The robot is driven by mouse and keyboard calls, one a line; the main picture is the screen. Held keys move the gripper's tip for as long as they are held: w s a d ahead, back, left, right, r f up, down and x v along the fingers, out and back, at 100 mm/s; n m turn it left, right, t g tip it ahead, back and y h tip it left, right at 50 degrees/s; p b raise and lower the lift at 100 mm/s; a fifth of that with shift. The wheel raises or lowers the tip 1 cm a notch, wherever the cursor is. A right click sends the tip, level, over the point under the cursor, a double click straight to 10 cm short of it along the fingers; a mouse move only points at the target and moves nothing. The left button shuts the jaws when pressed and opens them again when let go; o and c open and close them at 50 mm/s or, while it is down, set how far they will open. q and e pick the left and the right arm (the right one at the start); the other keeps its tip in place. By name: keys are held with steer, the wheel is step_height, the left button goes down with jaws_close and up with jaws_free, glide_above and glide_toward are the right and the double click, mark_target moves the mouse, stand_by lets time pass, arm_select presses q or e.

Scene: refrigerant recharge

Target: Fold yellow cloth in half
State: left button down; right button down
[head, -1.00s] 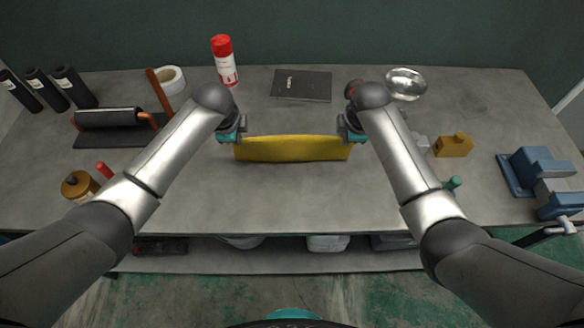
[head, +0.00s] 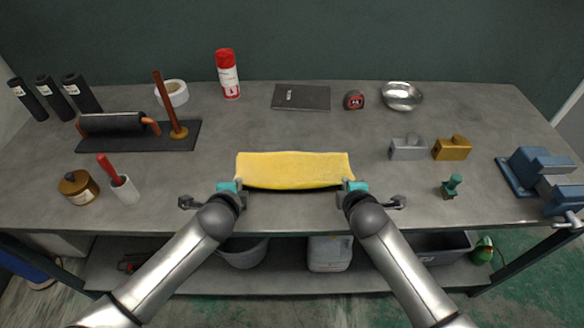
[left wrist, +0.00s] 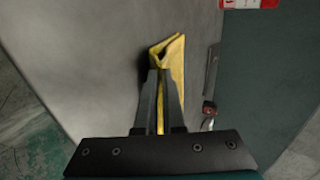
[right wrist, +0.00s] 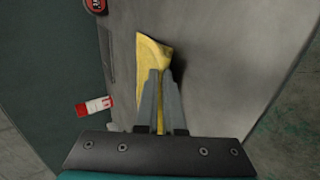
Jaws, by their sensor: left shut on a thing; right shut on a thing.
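The yellow cloth (head: 293,168) is stretched left to right between my two grippers over the middle of the workbench. Its near edge is held at both corners, and its far part lies toward the back. In both wrist views the cloth (left wrist: 172,62) (right wrist: 151,62) shows a bent, doubled edge between the fingers. My left gripper (head: 236,186) is shut on the near left corner. My right gripper (head: 347,185) is shut on the near right corner. Whether the far part touches the bench is hard to tell.
The grey workbench (head: 290,212) is clear around the cloth. Behind it are a red-capped can (head: 228,75), a dark notebook (head: 301,97), a tape measure (head: 354,100) and a metal bowl (head: 402,96). Metal blocks (head: 452,148) and a blue vice (head: 540,175) stand right; a roller stand (head: 112,123) stands left.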

arm_select(q)
steer(key=c, duration=0.7)
jaws_free()
arm_select(e)
steer(key=c, duration=0.7)
jaws_free()
arm_select(q)
steer(key=shift+s+r, duration=0.15)
steer(key=shift+r, duration=0.15)
arm_select(e)
steer(key=shift+s+r, duration=0.15)
steer(key=shift+r, duration=0.15)
arm_select(q)
steer(key=s+r, duration=0.4)
steer(key=r, duration=0.1)
steer(key=s+r, duration=0.1)
steer(key=r, duration=0.2)
steer(key=shift+s+r, duration=0.15)
steer(key=shift+s, duration=0.25)
arm_select(e)
steer(key=s+r, duration=0.4)
steer(key=r, duration=0.1)
steer(key=s+r, duration=0.1)
steer(key=r, duration=0.2)
steer(key=shift+s+r, duration=0.15)
steer(key=shift+s, duration=0.25)
